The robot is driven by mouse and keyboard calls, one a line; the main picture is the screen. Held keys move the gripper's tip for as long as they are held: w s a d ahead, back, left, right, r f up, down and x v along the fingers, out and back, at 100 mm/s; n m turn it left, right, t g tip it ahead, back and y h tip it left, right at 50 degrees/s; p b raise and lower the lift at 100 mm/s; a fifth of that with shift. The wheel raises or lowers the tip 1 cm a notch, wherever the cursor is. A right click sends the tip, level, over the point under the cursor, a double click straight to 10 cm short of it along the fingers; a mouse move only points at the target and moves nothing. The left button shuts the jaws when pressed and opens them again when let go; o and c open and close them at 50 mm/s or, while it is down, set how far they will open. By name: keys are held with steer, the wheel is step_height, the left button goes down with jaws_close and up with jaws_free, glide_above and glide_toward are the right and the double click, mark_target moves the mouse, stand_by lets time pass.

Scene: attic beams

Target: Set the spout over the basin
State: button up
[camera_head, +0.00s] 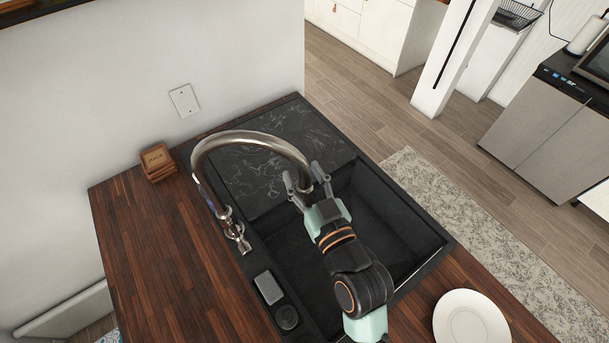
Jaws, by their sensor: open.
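The metal faucet spout (243,136) arches from its base at the left rim of the sink out to the right. Its outlet end hangs over the black basin (362,231), near the basin's upper left part. My gripper (309,184) is at the outlet end, with its fingers open on either side of it. I cannot tell whether a finger touches the spout. My gripper and arm hide part of the basin.
A black marbled drainboard (283,155) lies behind the basin. A sponge (268,287) sits in a holder on the sink's left rim. A white plate (471,318) lies on the wooden counter at lower right. A small wooden box (157,162) stands near the wall.

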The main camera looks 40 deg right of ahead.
steer(key=shift+s, duration=0.1)
steer(key=v, duration=0.7)
steer(key=shift+s, duration=0.15)
steer(key=shift+a, duration=0.15)
steer(key=w+a+r+n+g+y+p, duration=0.1)
steer(key=w+a+n+g+y+p, duration=0.1)
steer(key=a, duration=0.8)
steer(key=w+a+r+n+g+y+p, duration=0.1)
steer(key=w+a+y, duration=0.3)
steer(key=a, duration=0.7)
steer(key=shift+r+n+g+p, duration=0.2)
steer(key=shift+n+g+p, duration=0.2)
steer(key=shift+g+p, duration=0.3)
steer(key=shift+w, duration=0.15)
